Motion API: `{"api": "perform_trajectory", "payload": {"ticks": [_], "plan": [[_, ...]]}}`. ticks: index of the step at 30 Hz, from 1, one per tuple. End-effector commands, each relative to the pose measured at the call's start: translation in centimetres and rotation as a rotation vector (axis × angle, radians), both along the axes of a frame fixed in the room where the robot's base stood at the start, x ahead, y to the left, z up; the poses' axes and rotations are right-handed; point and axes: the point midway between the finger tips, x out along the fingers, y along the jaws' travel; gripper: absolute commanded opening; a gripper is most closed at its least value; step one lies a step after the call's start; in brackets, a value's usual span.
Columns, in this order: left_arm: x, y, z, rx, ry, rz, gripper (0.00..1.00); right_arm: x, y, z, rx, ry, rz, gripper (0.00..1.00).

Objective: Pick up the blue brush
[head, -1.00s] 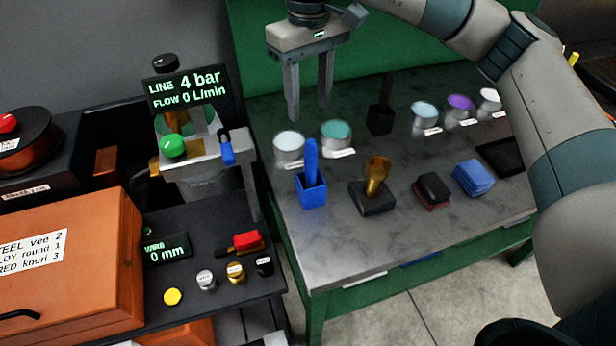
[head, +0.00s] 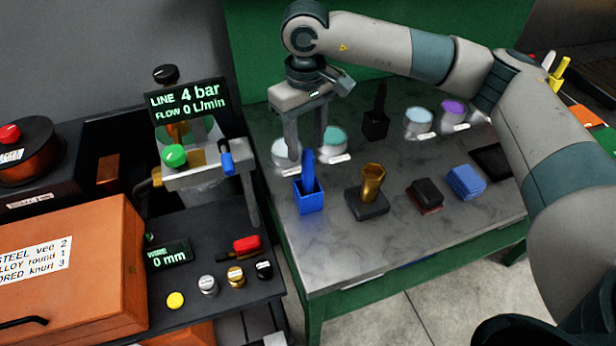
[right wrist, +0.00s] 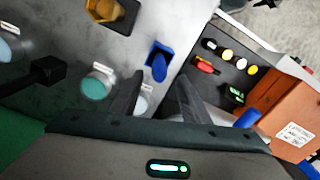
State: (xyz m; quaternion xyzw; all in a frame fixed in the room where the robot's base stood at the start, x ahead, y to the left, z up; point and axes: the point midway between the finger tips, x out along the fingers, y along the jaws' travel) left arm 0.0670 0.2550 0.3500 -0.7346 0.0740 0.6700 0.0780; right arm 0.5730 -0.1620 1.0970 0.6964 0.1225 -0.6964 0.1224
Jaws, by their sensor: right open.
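The blue brush (head: 308,172) stands upright in a small blue square holder (head: 309,202) near the table's left edge. It also shows in the right wrist view (right wrist: 159,68), ahead of the fingers. My right gripper (head: 305,152) is open and empty, with its fingers pointing down. In the head view its fingers appear behind and just above the brush, in front of the white and teal jars. I cannot tell the exact gap between fingers and brush. My left gripper is not in view.
Close by stand a white jar (head: 284,153), a teal jar (head: 333,141), a black brush in a holder (head: 376,122) and a brass cup on a dark base (head: 371,183). The bench with the gauge (head: 188,100) adjoins on the left. The table's front is clear.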

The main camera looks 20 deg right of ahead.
Motion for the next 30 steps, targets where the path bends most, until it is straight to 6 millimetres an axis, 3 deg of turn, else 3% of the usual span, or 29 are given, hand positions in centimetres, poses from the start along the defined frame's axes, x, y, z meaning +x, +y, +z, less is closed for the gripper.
{"api": "perform_trajectory", "payload": {"ticks": [3, 9, 23, 30], "plan": [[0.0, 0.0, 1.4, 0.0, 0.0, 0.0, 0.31, -0.1, -0.1, -1.8, -0.002, 0.005, 0.0, 0.43], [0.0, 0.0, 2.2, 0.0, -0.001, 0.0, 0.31, 0.0, 0.0, -4.1, -0.001, 0.002, -0.001, 0.43], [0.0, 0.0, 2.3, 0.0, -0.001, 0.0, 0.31, 0.0, 0.0, -4.6, 0.0, 0.0, -0.001, 0.43], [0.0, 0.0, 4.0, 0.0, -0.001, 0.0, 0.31, -0.2, -0.2, -5.7, 0.0, 0.003, 0.0, 0.43]]}}
